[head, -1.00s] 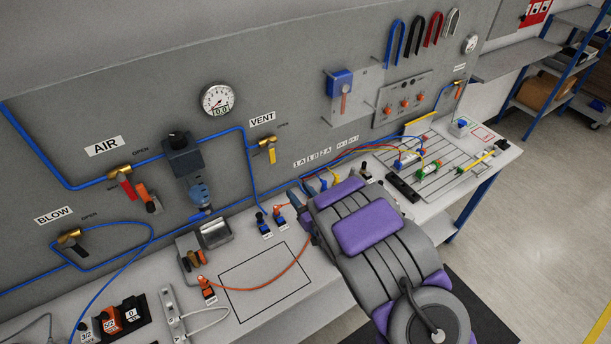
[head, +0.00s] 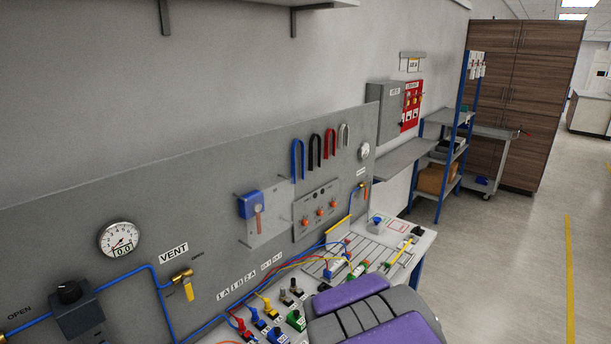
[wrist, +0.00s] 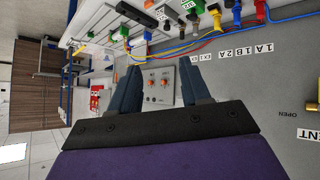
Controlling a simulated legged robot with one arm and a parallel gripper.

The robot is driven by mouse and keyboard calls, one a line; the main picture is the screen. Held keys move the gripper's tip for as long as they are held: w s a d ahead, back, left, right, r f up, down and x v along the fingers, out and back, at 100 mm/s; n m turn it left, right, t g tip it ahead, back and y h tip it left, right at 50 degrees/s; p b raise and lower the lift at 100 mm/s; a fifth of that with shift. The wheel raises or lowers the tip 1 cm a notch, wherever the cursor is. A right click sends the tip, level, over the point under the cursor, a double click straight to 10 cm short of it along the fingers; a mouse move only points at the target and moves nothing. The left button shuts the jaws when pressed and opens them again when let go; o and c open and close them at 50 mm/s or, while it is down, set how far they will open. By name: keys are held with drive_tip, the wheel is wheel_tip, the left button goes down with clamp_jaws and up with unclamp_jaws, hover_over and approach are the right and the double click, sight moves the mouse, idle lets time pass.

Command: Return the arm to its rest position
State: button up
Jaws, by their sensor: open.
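My arm (head: 375,318), grey with purple pads, shows at the bottom of the head view, in front of the workbench. Its gripper end is hidden in that view. In the wrist view my gripper (wrist: 160,72) has its two dark blue fingers spread apart with nothing between them. No contact with either shows.
The bench (head: 423,243) carries coloured connectors and hoses close to my arm. A grey panel (head: 215,190) with a gauge (head: 119,238) and valves stands behind it. Shelves (head: 452,118) and a wooden cabinet (head: 525,90) stand farther back. Open floor (head: 500,270) lies to the right.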

drive_tip(key=s+d+r+m+g+h+b, duration=0.1)
drive_tip(key=s+d+g, duration=0.25)
drive_tip(key=s, duration=0.55)
drive_tip(key=s+d+m+g+h+b, duration=0.15)
drive_tip(key=s+d, duration=0.25)
drive_tip(key=s, duration=0.5)
drive_tip(key=s+r+g+y+b, duration=0.2)
drive_tip(key=s+g, duration=0.4)
drive_tip(key=s, duration=1.5)
drive_tip(key=shift+s+a+r+m+g+b, duration=0.15)
drive_tip(key=shift+s+r+m+g+b, duration=0.05)
drive_tip(key=shift+s+m+g+b, duration=0.2)
drive_tip(key=shift+w+a, duration=0.1)
